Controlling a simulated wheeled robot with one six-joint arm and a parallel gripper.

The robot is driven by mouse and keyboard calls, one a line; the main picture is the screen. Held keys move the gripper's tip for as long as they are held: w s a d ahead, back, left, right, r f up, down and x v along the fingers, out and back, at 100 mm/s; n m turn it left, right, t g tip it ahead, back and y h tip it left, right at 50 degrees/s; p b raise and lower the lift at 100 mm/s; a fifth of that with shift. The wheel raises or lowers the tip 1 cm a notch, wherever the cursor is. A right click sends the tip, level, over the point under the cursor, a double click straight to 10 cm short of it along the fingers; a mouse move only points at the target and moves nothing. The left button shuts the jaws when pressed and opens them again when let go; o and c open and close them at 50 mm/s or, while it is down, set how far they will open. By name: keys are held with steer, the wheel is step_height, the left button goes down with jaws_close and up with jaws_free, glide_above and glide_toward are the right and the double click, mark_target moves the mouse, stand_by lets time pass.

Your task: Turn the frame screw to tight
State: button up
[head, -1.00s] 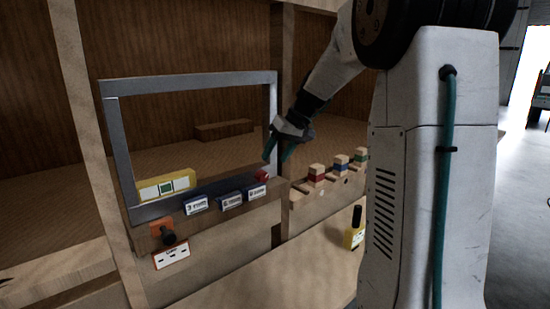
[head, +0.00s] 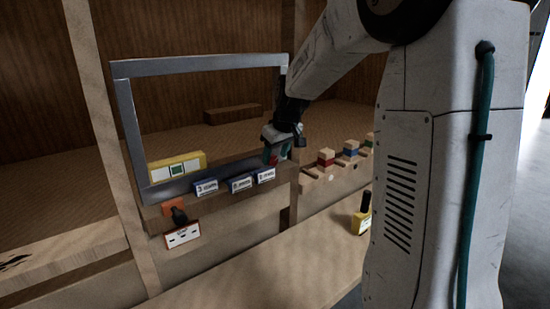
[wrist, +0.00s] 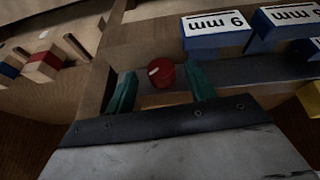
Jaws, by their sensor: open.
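A red round knob (wrist: 160,73) with a white pointer line, apparently the frame screw, sits at the lower right corner of the grey metal frame (head: 200,66). In the wrist view it lies between the two teal fingers of my gripper (wrist: 161,86), with a gap on each side. My gripper is open, around or just in front of the knob; exact depth is unclear. In the head view my gripper (head: 276,154) is at that corner and mostly hides the knob. A yellow level-like block (head: 177,167) rests along the frame's lower left.
Blue-and-white size blocks (head: 242,183) stand on the ledge left of the knob. An orange plate with a black knob (head: 179,214) is above a marked white label (head: 182,235). Coloured wooden blocks (head: 326,158) stand to the right.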

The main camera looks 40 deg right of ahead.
steer(key=shift+x, duration=0.85)
steer(key=c, duration=1)
steer(key=shift+d+m+y, duration=0.2)
steer(key=shift+m+y, duration=0.1)
steer(key=shift+y, duration=0.6)
steer(key=shift+d+y, duration=0.1)
steer(key=shift+y, duration=1.2)
steer(key=o, duration=1)
